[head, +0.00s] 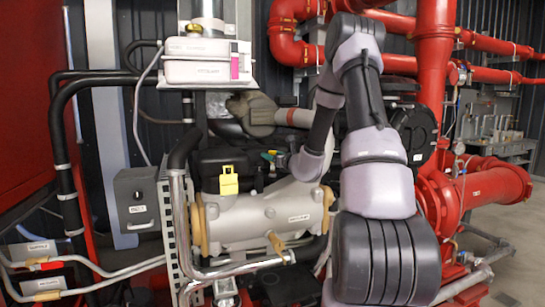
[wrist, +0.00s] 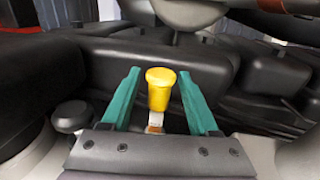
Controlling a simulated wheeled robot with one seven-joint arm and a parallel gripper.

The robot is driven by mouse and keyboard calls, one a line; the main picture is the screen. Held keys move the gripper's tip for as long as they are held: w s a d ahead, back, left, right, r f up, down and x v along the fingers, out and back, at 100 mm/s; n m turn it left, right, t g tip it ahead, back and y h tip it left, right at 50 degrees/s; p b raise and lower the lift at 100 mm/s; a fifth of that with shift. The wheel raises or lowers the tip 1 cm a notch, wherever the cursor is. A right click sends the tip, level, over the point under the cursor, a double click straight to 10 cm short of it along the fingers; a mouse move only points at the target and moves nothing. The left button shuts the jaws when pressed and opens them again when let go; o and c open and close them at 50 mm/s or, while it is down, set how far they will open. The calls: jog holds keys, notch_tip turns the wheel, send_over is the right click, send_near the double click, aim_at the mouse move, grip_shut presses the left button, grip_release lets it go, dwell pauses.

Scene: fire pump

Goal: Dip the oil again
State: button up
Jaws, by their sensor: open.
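A yellow dipstick handle (wrist: 159,88) stands upright in the wrist view, with a pale stem below its round cap. My gripper (wrist: 159,73) has two teal fingers spread on either side of the handle. Gaps show between the handle and both fingers, so it is not held. In the head view my gripper (head: 269,158) is at the engine top, small and partly covered by my arm. I cannot make out the dipstick handle there. The lower end of the stem is hidden behind the gripper body in the wrist view.
Black engine covers (wrist: 85,68) lie close behind the fingers. A silver pipe (head: 181,225) and grey box (head: 136,198) stand left; red pipes (head: 432,60) stand right.

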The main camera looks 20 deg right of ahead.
grip_shut()
dwell(1.3)
